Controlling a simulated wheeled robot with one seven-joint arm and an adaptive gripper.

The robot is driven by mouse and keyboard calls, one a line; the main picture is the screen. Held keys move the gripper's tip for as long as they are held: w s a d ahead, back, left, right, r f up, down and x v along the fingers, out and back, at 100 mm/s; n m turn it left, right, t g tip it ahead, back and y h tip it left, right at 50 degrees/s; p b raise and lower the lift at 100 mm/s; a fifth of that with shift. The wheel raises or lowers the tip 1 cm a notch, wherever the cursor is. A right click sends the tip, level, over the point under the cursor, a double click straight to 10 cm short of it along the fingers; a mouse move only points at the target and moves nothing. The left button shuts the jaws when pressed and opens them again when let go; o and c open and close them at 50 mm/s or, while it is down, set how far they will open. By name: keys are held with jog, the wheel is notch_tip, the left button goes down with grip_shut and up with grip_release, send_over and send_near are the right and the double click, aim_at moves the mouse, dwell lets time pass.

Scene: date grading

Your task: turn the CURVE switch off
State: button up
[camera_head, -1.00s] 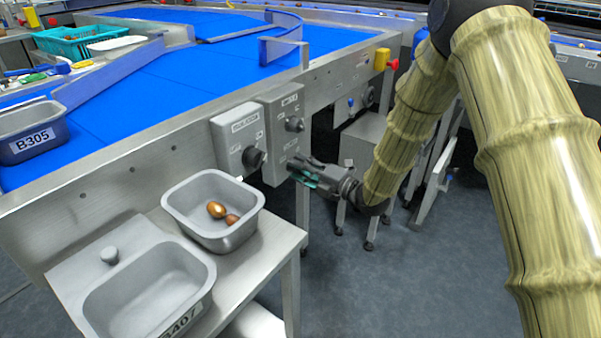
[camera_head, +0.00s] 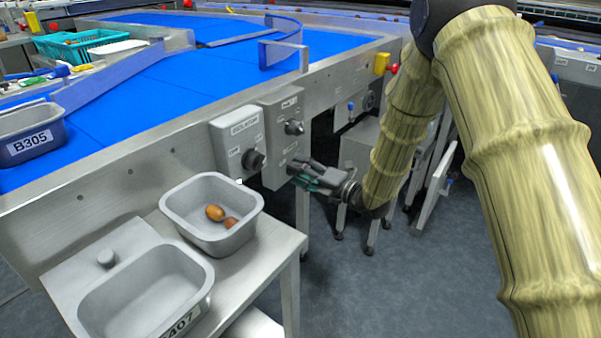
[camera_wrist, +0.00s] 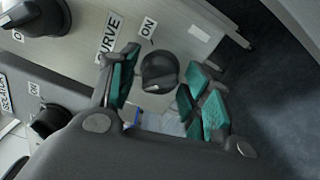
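The CURVE switch is a dark round knob (camera_wrist: 160,72) with a pale mark on its lower-left edge in the wrist view. The CURVE label (camera_wrist: 107,35) and an ON label (camera_wrist: 149,27) are on the panel near it. My gripper (camera_wrist: 162,90) is open, with teal-padded fingers on both sides of the knob in the picture; I cannot tell whether they touch it. In the head view my gripper (camera_head: 296,170) is at the lower part of the grey switch box (camera_head: 274,172), and the CURVE knob is hidden there.
Another knob (camera_head: 294,127) sits higher on the same box. The isolator box (camera_head: 231,139) with its knob (camera_head: 253,159) is just left. A grey tub (camera_head: 178,207) with two dates stands on the steel stand below.

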dwell(0.3)
jog(key=v, duration=1.2)
jog(key=s+d+f+m+g+h, duration=0.1)
jog(key=s+d+f+m+h, duration=0.2)
jog(key=f+m, duration=0.45)
jog(key=s+d+f+m+h, duration=0.1)
jog(key=s+f+m+h, duration=0.3)
jog(key=f, duration=0.6)
jog(key=s+d+f+m+g+h, duration=0.1)
jog(key=s+d+f+m+h, duration=0.1)
jog(key=s+f+m, duration=0.45)
jog(key=s+d+f+m+g+h, duration=0.35)
jog(key=s+f+m, duration=0.35)
jog(key=s, duration=0.7)
jog(key=s+d+f+m+g+h, duration=0.25)
jog(key=s+f+m+g, duration=0.2)
jog(key=s+f, duration=0.6)
jog(key=s+r+m+p, duration=0.1)
jog(key=s+r+p, duration=0.2)
jog(key=r+p, duration=1.2)
jog(key=s+r+m+p, duration=0.1)
jog(key=s+r+p, duration=0.2)
jog(key=r+p, duration=1.3)
notch_tip(320, 180, up, 3)
jog(key=shift+s+d+f+g, duration=0.2)
jog(key=shift+d+g, duration=0.1)
jog(key=shift+d, duration=0.1)
